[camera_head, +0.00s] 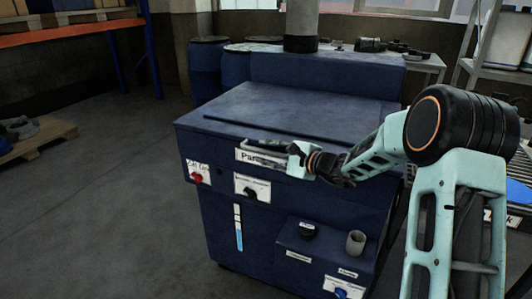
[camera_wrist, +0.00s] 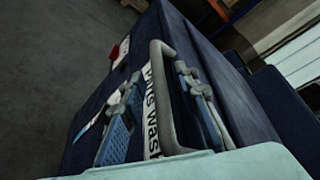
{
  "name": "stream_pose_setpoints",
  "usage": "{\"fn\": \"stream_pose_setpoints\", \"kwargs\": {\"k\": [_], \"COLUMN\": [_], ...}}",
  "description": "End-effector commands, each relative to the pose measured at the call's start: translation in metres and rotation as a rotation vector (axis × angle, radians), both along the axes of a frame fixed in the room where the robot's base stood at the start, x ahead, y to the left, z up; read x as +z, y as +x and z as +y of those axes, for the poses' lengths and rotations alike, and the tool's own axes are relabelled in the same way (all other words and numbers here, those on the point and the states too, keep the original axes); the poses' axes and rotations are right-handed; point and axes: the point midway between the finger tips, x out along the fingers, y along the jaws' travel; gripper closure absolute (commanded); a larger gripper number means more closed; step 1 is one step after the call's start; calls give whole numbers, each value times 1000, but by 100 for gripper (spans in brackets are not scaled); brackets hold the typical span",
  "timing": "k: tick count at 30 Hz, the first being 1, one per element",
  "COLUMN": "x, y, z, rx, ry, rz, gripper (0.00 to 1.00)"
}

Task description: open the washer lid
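The dark blue parts washer (camera_head: 225,205) stands in the middle of the head view. Its flat lid (camera_head: 290,105) lies closed on top. My gripper (camera_head: 265,150) is at the washer's front face, just under the lid's front edge, partly covering the white "Parts Washer" label (camera_head: 243,155). In the wrist view, my gripper (camera_wrist: 158,74) is open, with one finger on each side of the grey lid handle (camera_wrist: 158,95). Gaps show between the fingers and the handle. I cannot make out the handle clearly in the head view.
The washer's front has a red knob (camera_head: 197,177), a black switch (camera_head: 250,191), a blue level gauge (camera_head: 239,228) and a ledge with a grey cup (camera_head: 355,242). Blue barrels (camera_head: 207,70) and a bench with parts (camera_head: 425,62) stand behind.

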Motion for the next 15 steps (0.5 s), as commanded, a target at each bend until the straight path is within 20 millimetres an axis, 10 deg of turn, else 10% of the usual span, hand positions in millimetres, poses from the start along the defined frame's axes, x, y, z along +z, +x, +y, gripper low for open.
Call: {"fn": "stream_pose_setpoints", "kwargs": {"k": [9, 15], "x": [0, 0], "y": [0, 0], "z": [0, 0], "rx": [0, 0], "ry": [0, 0], "rz": [0, 0], "gripper": [99, 100]}}
